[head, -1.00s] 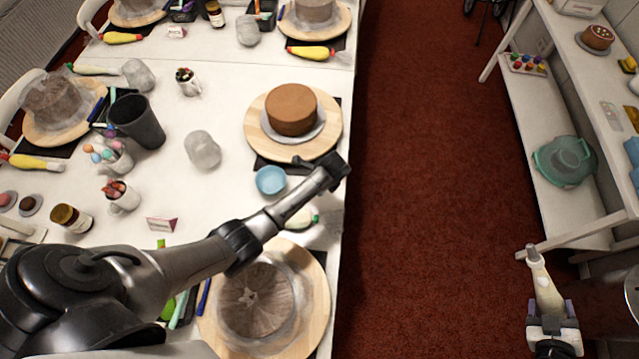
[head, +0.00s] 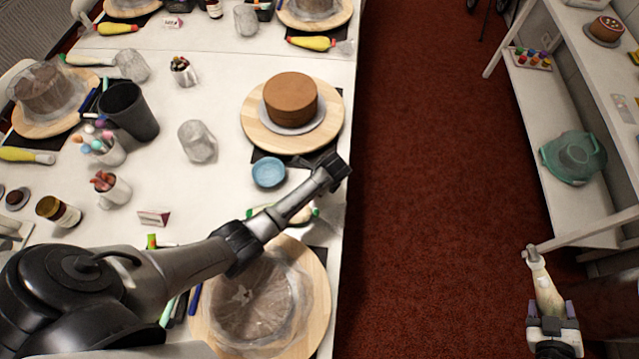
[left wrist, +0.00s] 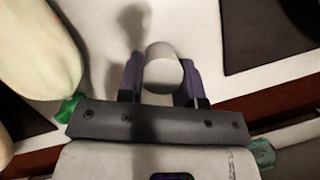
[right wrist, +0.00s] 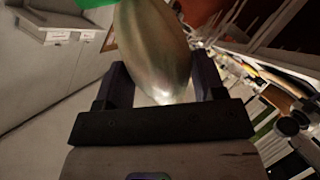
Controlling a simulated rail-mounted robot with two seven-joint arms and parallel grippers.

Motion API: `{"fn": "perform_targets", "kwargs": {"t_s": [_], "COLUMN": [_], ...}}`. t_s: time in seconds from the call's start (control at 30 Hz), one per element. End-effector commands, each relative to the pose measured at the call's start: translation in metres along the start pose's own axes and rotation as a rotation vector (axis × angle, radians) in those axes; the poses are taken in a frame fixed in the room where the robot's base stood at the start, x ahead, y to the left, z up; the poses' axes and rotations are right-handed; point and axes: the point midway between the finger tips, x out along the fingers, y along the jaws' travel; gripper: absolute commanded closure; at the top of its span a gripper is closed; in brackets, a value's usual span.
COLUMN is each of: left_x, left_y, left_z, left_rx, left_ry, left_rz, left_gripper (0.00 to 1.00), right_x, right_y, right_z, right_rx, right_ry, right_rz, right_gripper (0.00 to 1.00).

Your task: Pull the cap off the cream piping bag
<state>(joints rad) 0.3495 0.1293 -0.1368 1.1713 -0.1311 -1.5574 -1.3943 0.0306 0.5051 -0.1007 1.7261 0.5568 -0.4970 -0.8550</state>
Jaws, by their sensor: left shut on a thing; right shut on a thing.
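My right gripper (head: 553,318) is shut on the cream piping bag (head: 546,293), out over the red floor at the right. The bag's narrow pale end points up in the head view. The head view does not clearly show my left jaws.
Another cream bag with green (head: 303,215) lies on the table beneath my left arm. A brown cake (head: 290,100) and a wrapped cake (head: 255,300) stand on round wooden turntables. A blue bowl (head: 268,172) sits between them. A shelf (head: 535,165) stands at the right.

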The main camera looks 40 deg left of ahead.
Motion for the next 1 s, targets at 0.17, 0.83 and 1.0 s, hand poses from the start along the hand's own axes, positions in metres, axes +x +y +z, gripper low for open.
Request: {"fn": "perform_targets", "kwargs": {"t_s": [0.17, 0.83, 1.0], "left_x": [-0.0004, 0.0039, 0.0040], "left_y": [-0.0001, -0.0001, 0.0000], "left_z": [0.0002, -0.0012, -0.0012], "left_rx": [0.000, 0.000, 0.000], "left_ry": [0.000, 0.000, 0.000], "left_rz": [0.000, 0.000, 0.000], "left_gripper": [0.90, 0.55, 0.39], "right_x": [-0.0001, 0.0000, 0.0000], "right_y": [0.0011, 0.0007, 0.0007], "right_z": [-0.0008, -0.0004, -0.0004], "right_rx": [0.000, 0.000, 0.000], "right_ry": [0.002, 0.001, 0.001], "right_rz": [0.002, 0.002, 0.002], "right_gripper": [0.46, 0.46, 0.46]}}
